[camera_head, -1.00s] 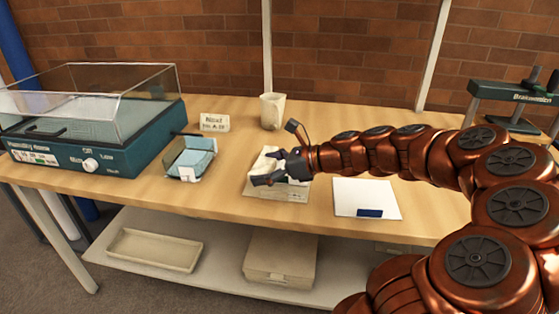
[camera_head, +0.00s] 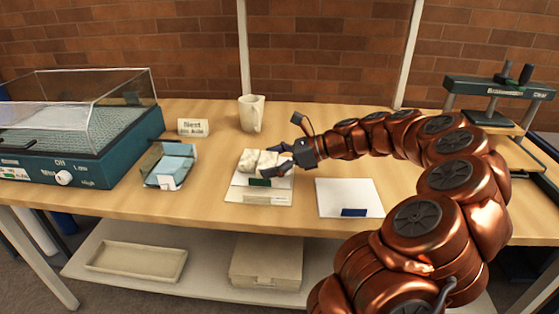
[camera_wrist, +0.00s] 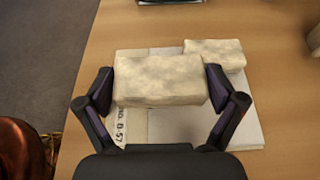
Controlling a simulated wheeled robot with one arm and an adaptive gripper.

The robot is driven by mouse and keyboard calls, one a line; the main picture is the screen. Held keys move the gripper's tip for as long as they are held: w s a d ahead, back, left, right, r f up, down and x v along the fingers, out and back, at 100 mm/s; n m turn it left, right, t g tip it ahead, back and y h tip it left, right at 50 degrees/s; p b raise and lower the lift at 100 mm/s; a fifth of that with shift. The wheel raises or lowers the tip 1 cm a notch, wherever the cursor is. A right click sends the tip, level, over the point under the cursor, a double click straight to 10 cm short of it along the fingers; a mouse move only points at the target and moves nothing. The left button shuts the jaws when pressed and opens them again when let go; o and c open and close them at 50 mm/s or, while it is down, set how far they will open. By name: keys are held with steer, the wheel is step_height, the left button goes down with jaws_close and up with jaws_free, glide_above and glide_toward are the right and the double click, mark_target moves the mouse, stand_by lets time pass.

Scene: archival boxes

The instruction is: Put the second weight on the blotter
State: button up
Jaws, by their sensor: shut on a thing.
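My gripper (camera_head: 279,160) is shut on a cream, mottled block-shaped weight (camera_wrist: 160,80), with one finger at each end in the wrist view. The held weight is over a flat white stack (camera_head: 240,194), perhaps the blotter; I cannot tell whether it touches it. Another similar weight (camera_wrist: 215,53) lies on the stack's far side, just beyond the held one in the wrist view. In the head view the weights (camera_head: 249,159) show close together beside my fingers. A dark green tag (camera_head: 260,182) shows at the stack's front.
A white sheet with a blue label (camera_head: 348,190) lies to the right. A tray with blue pads (camera_head: 170,165), a sign (camera_head: 193,127) and a mug (camera_head: 251,113) stand around. A clear-lidded teal machine (camera_head: 80,150) is at left, a press (camera_head: 495,100) at right.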

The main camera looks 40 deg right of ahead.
steer(key=w+d, duration=0.1)
steer(key=d, duration=0.1)
steer(key=w+d, duration=0.3)
steer(key=d, duration=0.1)
steer(key=shift+w+d+f, duration=0.25)
steer(key=shift+w+f, duration=0.1)
steer(key=shift+f, duration=0.05)
steer(key=shift+f+b, duration=0.45)
steer(key=shift+f, duration=1.3)
steer(key=o, duration=1.2)
steer(key=shift+f, duration=0.1)
